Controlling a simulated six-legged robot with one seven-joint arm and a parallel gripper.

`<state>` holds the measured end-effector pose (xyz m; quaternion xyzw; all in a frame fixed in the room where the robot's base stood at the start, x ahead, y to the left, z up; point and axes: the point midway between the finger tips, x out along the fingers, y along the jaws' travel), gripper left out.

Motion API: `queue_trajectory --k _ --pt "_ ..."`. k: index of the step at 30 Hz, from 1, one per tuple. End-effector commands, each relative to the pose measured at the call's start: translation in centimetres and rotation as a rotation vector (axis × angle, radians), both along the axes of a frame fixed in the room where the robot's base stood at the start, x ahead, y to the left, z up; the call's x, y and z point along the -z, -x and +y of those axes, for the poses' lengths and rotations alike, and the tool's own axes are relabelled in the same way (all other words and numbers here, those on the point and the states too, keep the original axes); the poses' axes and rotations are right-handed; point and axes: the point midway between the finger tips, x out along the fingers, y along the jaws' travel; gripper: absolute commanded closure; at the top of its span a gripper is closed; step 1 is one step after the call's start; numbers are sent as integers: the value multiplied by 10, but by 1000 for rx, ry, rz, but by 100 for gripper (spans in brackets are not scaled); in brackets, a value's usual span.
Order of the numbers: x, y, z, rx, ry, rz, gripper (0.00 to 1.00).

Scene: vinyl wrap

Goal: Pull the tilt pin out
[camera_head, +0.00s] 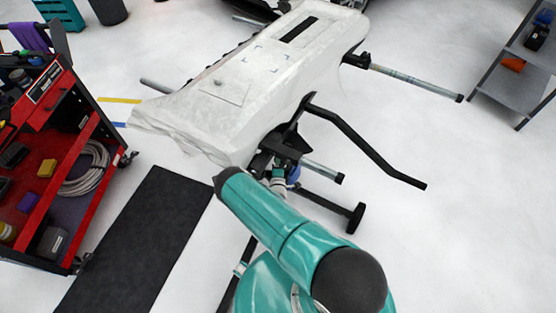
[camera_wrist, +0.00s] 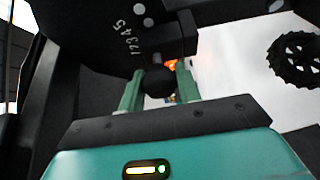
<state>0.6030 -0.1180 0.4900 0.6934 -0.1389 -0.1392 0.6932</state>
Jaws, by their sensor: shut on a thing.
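In the wrist view my gripper (camera_wrist: 160,88) has its two green fingers on either side of a round black knob (camera_wrist: 159,81), which I take to be the head of the tilt pin. The fingers are shut on it. Just beyond it is a dark plate (camera_wrist: 120,40) with the numbers 1 to 5 and a row of holes. In the head view my teal arm covers most of the gripper, close to the black bracket (camera_head: 285,145) under the stand.
The stand carries a white wrapped panel (camera_head: 240,90). A black bent lever (camera_head: 365,145) sticks out to the right, and a wheel (camera_head: 355,218) stands below it. A red tool cart (camera_head: 60,150) is at left, a black mat (camera_head: 140,240) beside it, and a grey shelf (camera_head: 515,70) at right.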

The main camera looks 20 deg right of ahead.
Motion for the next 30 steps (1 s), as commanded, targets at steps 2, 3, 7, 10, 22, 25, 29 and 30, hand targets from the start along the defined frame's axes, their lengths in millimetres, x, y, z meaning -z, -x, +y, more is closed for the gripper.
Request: queue_trajectory --k 2,3,7,10,22,25,29,30 --pt "0 5 8 -2 -1 1 100" --pt "0 9 13 -2 -1 1 100" --pt "0 16 22 -1 -1 0 100" --pt "0 17 22 -1 -1 0 100" --pt "0 17 21 0 0 0 45" --pt "0 17 21 0 0 0 45" --pt "1 23 24 0 0 1 45" --pt "1 26 26 -1 0 1 45"
